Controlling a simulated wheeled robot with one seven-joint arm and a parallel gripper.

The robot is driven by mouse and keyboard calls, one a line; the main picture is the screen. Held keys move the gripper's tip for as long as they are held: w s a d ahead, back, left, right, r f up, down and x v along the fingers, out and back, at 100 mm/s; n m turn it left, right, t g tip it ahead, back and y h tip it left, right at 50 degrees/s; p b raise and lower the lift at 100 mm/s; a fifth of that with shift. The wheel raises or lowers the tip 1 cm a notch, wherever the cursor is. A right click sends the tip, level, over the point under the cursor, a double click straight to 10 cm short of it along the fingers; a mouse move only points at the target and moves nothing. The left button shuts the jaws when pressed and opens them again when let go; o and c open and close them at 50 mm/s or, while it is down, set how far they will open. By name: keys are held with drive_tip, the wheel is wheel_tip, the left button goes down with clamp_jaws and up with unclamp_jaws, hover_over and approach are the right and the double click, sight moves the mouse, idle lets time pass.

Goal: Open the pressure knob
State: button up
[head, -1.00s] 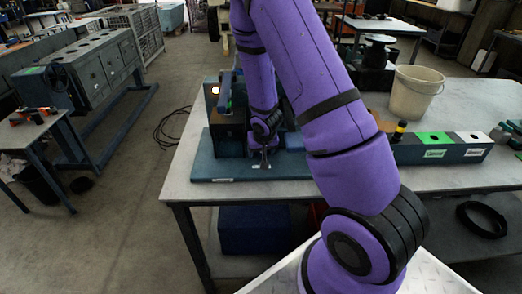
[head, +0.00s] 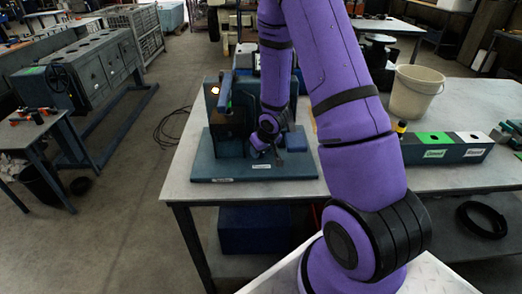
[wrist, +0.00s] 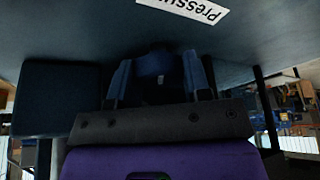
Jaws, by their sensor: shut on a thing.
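The pressure knob (wrist: 155,64) is a dark blue round part in the wrist view, below a white label reading "Pressu" (wrist: 183,8). My gripper (wrist: 157,80) has one finger on each side of it and is shut on it. The knob's far side is in shadow, so its turned angle cannot be told. In the head view my gripper (head: 265,150) is low over the blue-grey test stand base (head: 225,172), and my wrist hides the knob there.
The stand's dark upright housing (head: 230,120), with a lit round gauge and a blue lever (head: 225,93), is just left of my gripper. A blue-grey block (wrist: 60,98) is beside the fingers in the wrist view. A bucket (head: 415,92) and a sorting box (head: 440,150) stand to the right.

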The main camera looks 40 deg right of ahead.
idle(0.3)
drive_tip(key=o, duration=0.9)
